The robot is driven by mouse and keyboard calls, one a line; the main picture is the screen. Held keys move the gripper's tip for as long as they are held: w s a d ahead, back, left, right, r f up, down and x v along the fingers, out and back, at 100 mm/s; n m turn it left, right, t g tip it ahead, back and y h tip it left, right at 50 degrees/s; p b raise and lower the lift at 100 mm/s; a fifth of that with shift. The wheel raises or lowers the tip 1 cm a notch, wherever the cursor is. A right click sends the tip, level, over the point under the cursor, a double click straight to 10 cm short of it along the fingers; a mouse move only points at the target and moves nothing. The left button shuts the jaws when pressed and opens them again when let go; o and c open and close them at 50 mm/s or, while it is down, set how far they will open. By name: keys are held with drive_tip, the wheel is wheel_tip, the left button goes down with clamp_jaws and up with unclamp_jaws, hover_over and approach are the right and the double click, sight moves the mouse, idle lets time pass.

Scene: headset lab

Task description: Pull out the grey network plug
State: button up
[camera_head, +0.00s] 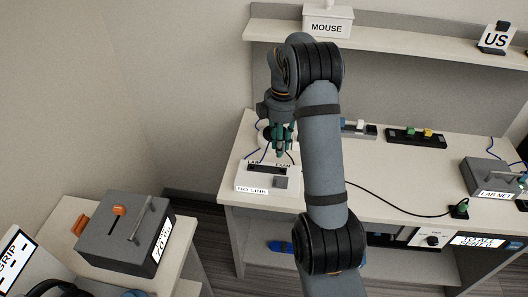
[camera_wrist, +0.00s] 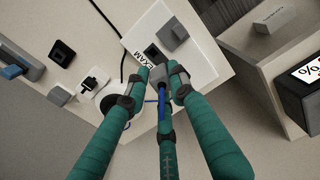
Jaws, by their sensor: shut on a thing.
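My gripper (camera_head: 283,152) is over the white panel (camera_head: 262,189) marked "NO LINK" at the left end of the desk. In the wrist view its green fingers (camera_wrist: 159,82) are shut on the grey network plug (camera_wrist: 157,73), with a blue cable (camera_wrist: 162,104) running from it. The plug is by the "EXAM" label on the white panel (camera_wrist: 200,62). A dark socket opening (camera_wrist: 152,53) shows just beyond the plug. I cannot tell whether the plug sits in a socket or is clear of it. In the head view the fingers hide the plug.
A square grey block (camera_wrist: 173,36) stands on the panel beside the socket. A black cable crosses the desk to a dark green plug (camera_head: 460,209). A "LAB NET" box (camera_head: 490,177) is at the right. A grey lever box (camera_head: 124,232) is at the lower left.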

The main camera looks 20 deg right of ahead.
drive_tip(key=shift+s+d+r, duration=0.45)
drive_tip(key=shift+d+r, duration=0.05)
drive_tip(key=shift+d, duration=0.3)
